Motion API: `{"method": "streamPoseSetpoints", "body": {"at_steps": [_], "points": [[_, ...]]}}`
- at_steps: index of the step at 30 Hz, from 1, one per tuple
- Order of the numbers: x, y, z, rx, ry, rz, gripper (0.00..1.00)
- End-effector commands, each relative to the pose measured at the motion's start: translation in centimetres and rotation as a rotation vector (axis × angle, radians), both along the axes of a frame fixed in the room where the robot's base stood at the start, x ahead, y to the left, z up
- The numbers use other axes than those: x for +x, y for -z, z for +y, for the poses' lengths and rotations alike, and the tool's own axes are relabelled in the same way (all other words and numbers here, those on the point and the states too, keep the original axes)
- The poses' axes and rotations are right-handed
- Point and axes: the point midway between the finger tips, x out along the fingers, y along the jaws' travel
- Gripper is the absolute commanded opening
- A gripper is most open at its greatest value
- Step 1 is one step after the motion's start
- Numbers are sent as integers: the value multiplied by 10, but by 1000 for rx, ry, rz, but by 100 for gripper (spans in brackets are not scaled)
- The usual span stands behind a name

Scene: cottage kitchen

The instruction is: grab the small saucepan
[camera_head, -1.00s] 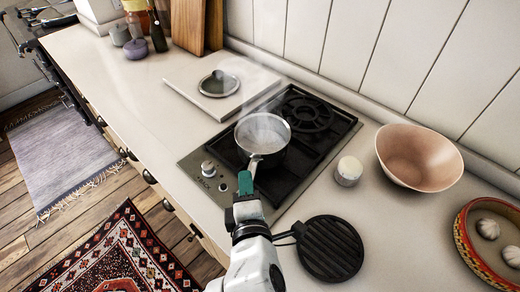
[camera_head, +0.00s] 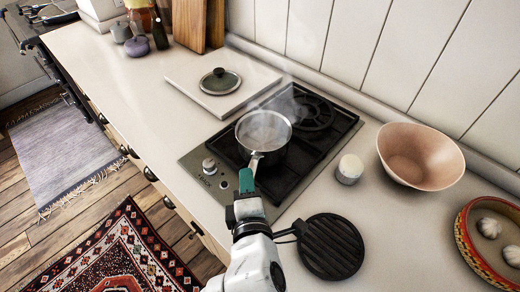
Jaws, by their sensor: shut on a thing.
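The small saucepan (camera_head: 264,132) is dark outside with a bright metal rim, and steam rises from it. It is over the front part of the black gas hob (camera_head: 318,150), upright; I cannot tell whether it touches the grate. Its handle (camera_head: 254,163) points toward me. My gripper (camera_head: 247,184) is at the near end of this handle, shut on it. The green part at the gripper's tip covers the end of the handle. The fingers themselves are mostly hidden.
A white jar (camera_head: 350,169), a pink bowl (camera_head: 420,155) and a basket (camera_head: 480,240) with garlic stand to the right. A round black ridged pan (camera_head: 331,246) lies close to my wrist. The counter at left is clear.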

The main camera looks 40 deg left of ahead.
Motion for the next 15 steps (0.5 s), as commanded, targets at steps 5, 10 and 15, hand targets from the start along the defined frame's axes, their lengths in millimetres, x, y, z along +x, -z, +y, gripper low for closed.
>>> {"method": "streamPoseSetpoints", "body": {"at_steps": [5,10,15], "points": [[0,-3,0,4,-1,-5,0],[0,-6,0,4,0,-4,0],[0,-13,1,6,-1,-4,0]]}}
